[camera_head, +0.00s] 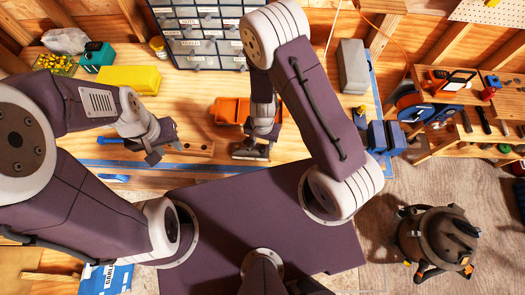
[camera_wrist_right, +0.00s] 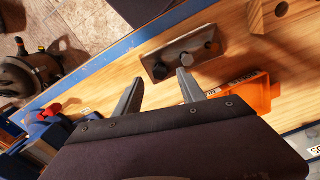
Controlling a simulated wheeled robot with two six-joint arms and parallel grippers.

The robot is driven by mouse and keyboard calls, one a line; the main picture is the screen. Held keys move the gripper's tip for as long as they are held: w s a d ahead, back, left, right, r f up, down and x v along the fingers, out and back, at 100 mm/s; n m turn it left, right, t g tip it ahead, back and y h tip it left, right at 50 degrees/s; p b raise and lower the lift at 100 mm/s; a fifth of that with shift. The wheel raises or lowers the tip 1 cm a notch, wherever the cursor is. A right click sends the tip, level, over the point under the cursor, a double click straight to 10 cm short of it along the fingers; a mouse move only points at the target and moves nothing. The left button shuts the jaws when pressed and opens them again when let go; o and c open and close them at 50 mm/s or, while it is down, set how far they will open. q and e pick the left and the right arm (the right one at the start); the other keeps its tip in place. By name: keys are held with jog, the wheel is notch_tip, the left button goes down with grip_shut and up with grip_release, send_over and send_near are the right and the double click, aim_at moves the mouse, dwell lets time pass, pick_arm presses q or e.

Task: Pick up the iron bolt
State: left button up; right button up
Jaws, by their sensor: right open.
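Two grey bolts stand on a dark block (camera_wrist_right: 168,62) in the right wrist view. One bolt (camera_wrist_right: 187,61) is near a fingertip, and another bolt (camera_wrist_right: 211,46) is further right. I cannot tell which is iron. My right gripper (camera_wrist_right: 159,82) is open, its fingers apart and nothing between them. In the head view my right gripper (camera_head: 262,136) points down over the block (camera_head: 250,152), hiding most of the bolts. My left gripper (camera_head: 160,152) hangs over the bench at the left, and its jaw opening is unclear.
An orange bin (camera_head: 232,110) stands just behind the block. A wooden block with holes (camera_head: 194,147) lies to its left. A yellow box (camera_head: 128,79) and a drawer cabinet (camera_head: 200,35) are further back. Blue vise-like blocks (camera_head: 377,135) sit at the bench's right edge.

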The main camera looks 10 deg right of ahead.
aim_at(262, 147)
jog(key=shift+w+d+f, duration=0.1)
jog(key=shift+w+d, duration=0.05)
jog(key=shift+w, duration=0.05)
jog(key=f+b, duration=0.5)
jog(key=shift+s+a, duration=0.2)
jog(key=shift+s, duration=0.1)
jog(key=shift+w+r, duration=0.15)
jog(key=shift+d, duration=0.1)
jog(key=shift+c, duration=0.6)
jog(key=shift+w, duration=0.1)
grip_shut()
notch_tip(262, 147, up, 8)
jog(key=p, duration=0.8)
jog(key=shift+r+p, duration=0.9)
jog(key=shift+r, duration=0.1)
